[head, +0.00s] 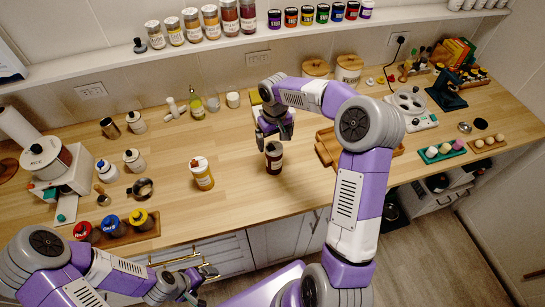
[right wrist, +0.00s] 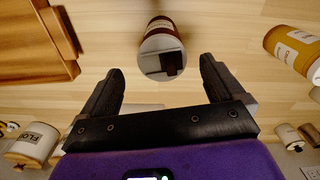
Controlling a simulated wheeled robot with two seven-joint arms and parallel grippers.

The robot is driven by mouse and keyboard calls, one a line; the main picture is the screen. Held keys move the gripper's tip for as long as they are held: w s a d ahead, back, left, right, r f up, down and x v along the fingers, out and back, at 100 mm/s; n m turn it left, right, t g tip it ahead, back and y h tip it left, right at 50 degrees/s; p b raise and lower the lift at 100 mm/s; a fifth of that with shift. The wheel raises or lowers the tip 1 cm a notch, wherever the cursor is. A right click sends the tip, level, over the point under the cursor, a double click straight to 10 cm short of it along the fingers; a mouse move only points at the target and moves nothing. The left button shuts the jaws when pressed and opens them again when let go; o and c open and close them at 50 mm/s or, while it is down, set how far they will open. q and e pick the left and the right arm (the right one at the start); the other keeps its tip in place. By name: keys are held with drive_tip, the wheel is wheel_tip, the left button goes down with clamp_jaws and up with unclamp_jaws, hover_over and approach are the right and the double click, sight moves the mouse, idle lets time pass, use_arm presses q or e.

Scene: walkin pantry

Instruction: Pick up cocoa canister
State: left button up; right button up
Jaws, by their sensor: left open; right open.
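The cocoa canister (head: 274,158), dark brown with a pale label and a lid, stands upright on the wooden counter near its front middle. In the right wrist view its shiny round lid (right wrist: 162,58) faces the camera, just beyond the fingertips and roughly centred between them. My right gripper (head: 274,134) is open and empty, close above the canister; its two dark fingers (right wrist: 159,72) are spread apart. My left gripper (head: 206,276) is open, low in front of the counter's front edge, far from the canister.
An orange-and-white jar (head: 202,175) stands left of the canister. A wooden tray (head: 325,151) lies close on its right. A coffee machine (head: 57,168) and several jars occupy the counter's left. Bare counter surrounds the canister's front and left.

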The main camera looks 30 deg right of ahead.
sight(274, 149)
wheel_tip(274, 149, down, 5)
drive_tip(key=shift+s+a+r, duration=0.1)
drive_tip(key=shift+a, duration=0.05)
